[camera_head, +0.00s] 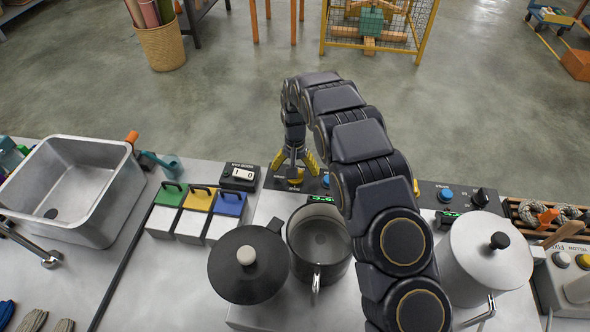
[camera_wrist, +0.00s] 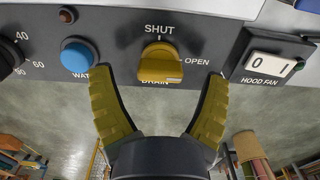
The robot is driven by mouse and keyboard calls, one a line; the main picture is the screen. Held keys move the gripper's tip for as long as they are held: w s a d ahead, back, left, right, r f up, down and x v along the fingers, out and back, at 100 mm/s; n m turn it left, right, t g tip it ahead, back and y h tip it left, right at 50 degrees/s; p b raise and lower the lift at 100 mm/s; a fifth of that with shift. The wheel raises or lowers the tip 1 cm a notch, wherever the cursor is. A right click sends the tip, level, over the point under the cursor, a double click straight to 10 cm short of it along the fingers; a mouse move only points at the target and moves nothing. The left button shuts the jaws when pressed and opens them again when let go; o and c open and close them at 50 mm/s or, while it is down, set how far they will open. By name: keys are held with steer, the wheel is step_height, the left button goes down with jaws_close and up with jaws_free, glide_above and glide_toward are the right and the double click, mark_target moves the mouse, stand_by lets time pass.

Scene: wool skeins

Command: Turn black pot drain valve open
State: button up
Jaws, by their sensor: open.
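The black pot (camera_head: 318,245) stands open on the counter, its lid (camera_head: 247,275) beside it to the left. The yellow drain valve knob (camera_head: 296,178) is on the panel behind the pot. In the wrist view the knob (camera_wrist: 160,62) sits between the SHUT mark above and OPEN at right. Its grip bar lies roughly crosswise, with a pale mark at the right end, on the OPEN side. My gripper (camera_head: 296,162) is open at the knob; in the wrist view its yellow fingers (camera_wrist: 156,82) stand to either side, with a gap to the knob.
A blue water button (camera_wrist: 77,58) is close by the left finger, and a hood fan switch (camera_wrist: 272,66) lies to the right. Three coloured-lid boxes (camera_head: 195,222) and a sink (camera_head: 75,190) are at left.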

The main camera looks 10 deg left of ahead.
step_height(320, 180, up, 11)
steer(key=shift+r, duration=0.15)
stand_by(0.5)
steer(key=s+d+r, duration=1.2)
steer(key=s+d, duration=0.1)
steer(key=s, duration=0.1)
steer(key=s+d+g, duration=0.1)
steer(key=s+d, duration=0.1)
steer(key=s, duration=0.9)
steer(key=s+d, duration=0.3)
steer(key=s, duration=0.9)
steer(key=shift+r+g, duration=0.25)
steer(key=shift+g, duration=0.15)
steer(key=shift+d, duration=0.1)
